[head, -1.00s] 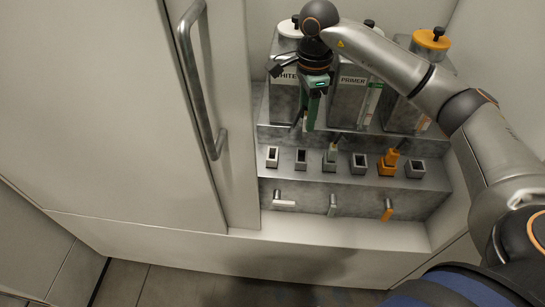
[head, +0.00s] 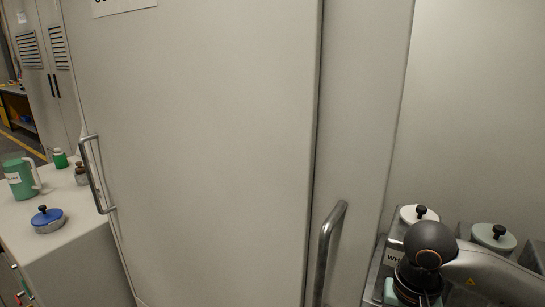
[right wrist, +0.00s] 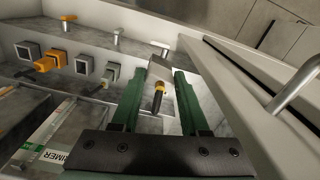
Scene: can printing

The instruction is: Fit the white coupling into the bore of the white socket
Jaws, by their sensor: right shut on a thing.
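In the right wrist view, my right gripper (right wrist: 158,92) has its two green fingers on either side of the white coupling (right wrist: 158,68). I cannot make out the white socket; the fingers and coupling cover that part of the row. In the head view, only the wrist of my right arm shows at the bottom right, and its fingers are out of frame. My left gripper is not in view.
In the wrist view, grey sockets (right wrist: 83,64) and an orange coupling (right wrist: 48,62) stand left of the fingers, with small levers beyond. A cabinet edge and metal handle (right wrist: 296,84) lie to the right. The head view shows a tall door handle (head: 325,255) beside my right arm.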

